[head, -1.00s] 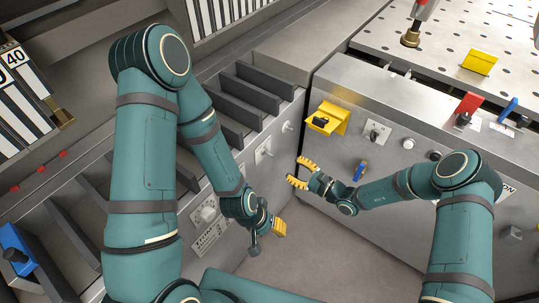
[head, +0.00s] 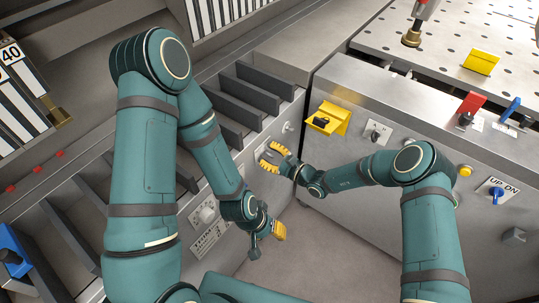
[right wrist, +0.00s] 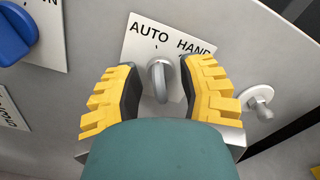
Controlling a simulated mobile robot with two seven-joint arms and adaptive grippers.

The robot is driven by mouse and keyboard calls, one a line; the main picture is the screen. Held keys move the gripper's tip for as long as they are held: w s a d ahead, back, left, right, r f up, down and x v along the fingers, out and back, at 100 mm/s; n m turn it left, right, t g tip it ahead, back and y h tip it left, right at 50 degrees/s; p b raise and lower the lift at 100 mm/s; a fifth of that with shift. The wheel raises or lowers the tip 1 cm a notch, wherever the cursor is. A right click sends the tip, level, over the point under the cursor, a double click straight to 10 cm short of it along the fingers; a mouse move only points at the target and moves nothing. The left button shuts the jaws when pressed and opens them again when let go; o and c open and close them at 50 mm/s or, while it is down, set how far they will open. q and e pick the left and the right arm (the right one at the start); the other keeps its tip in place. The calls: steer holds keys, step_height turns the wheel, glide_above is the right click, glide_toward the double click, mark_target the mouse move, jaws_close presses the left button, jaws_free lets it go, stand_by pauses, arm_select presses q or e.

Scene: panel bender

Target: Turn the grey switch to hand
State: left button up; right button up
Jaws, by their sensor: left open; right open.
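The grey switch (right wrist: 160,80) shows in the right wrist view on a white plate (right wrist: 137,42) marked AUTO at left and HAND at right. Its handle points roughly up, near the tick by AUTO rather than toward HAND. My right gripper (right wrist: 158,92) is open, with one yellow finger on each side of the switch; I cannot tell whether they touch it. In the head view my right gripper (head: 270,157) is at the left cabinet's front and mostly hides the switch. My left gripper (head: 272,232) is open and empty, lower down by the same cabinet.
A blue knob (right wrist: 14,36) and a small grey toggle (right wrist: 260,103) flank the switch in the right wrist view. The right cabinet carries a yellow guard (head: 328,118), a grey switch (head: 377,132) and a blue switch (head: 496,195). Open floor (head: 320,250) lies between the cabinets.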

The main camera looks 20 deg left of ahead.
jaws_close()
steer(key=m, duration=0.5)
steer(key=shift+w+m+b, duration=0.1)
steer(key=shift+m+b, duration=0.3)
steer(key=m, duration=0.5)
steer(key=shift+w+m, duration=0.1)
steer(key=shift+m, duration=0.6)
steer(key=shift+c, duration=0.3)
jaws_free()
steer(key=shift+d, duration=0.1)
